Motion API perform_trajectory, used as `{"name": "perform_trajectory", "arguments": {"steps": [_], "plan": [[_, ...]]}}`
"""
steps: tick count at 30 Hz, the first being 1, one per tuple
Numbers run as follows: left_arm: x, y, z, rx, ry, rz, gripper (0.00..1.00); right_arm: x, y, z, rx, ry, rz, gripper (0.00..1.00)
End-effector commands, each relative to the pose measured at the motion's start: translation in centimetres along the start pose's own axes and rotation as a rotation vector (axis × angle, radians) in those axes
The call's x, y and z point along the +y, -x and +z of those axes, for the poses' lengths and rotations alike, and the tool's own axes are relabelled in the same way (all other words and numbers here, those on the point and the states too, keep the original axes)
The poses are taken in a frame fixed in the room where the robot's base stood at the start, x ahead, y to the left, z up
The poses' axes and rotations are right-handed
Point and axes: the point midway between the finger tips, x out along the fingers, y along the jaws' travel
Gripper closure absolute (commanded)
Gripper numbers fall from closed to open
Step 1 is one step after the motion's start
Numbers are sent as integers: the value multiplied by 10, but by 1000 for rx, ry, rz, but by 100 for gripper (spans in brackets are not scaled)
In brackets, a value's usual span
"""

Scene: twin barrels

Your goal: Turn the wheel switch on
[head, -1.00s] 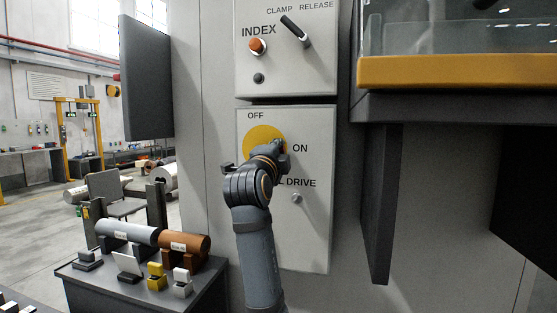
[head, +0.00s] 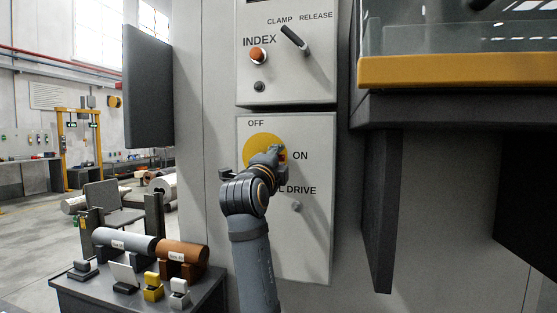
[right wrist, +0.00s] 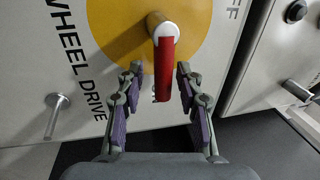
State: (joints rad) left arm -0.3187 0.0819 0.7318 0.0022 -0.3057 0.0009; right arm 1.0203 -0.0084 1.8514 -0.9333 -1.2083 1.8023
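The wheel switch is a red lever (right wrist: 164,68) with a white cap at its pivot, on a yellow disc (head: 254,147). In the right wrist view the lever points down, over the mostly hidden ON label; OFF is at the upper right. In the head view, ON stands right of the disc and OFF at its upper left. My right gripper (head: 276,153) is in front of the disc's right part and hides the lever there. In the right wrist view its fingers are apart, one on each side of the lever, with gaps. My left gripper is not in view.
An upper panel (head: 285,80) carries an orange INDEX button (head: 258,55) and a black CLAMP/RELEASE lever (head: 294,39). A small metal knob (head: 296,206) sticks out below the disc. A yellow-edged ledge (head: 460,70) juts out at the right. A bench with rollers (head: 125,241) stands lower left.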

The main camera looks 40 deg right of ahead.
Motion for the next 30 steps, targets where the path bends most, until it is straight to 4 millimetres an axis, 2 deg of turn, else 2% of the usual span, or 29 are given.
{"name": "perform_trajectory", "arguments": {"steps": [8, 11, 18, 21, 30], "plan": [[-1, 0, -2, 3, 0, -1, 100, -2, 2, 0, 0, -1, -3, 62], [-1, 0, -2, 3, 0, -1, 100, -2, 14, 1, -4, -4, -3, 62], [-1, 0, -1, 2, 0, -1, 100, 0, 58, 1, -4, -5, 1, 62], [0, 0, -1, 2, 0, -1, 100, 0, 68, 1, -3, -3, -1, 62], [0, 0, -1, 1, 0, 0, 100, -1, 75, 0, 1, 0, -2, 62]]}}
